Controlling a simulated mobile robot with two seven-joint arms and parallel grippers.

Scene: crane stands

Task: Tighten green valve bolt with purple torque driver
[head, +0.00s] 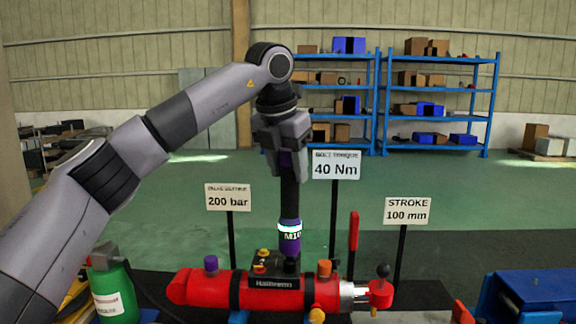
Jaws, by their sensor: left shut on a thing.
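The purple torque driver (290,212) stands upright, with a black shaft and a purple lower band marked in white. My left gripper (287,160) is shut on its upper part and points down. The driver's lower end meets or hovers just over the right side of the black valve block (262,268) on top of the red cylinder (210,288). I cannot tell if it touches. No green bolt shows; the driver's tip covers that spot. My right gripper is not in view.
Signs reading 200 bar (228,198), 40 Nm (336,166) and 100 mm (407,211) stand behind the cylinder on thin posts. A red lever (353,240) rises right of the driver. A green bottle (113,290) is at left, a blue object (535,290) at right.

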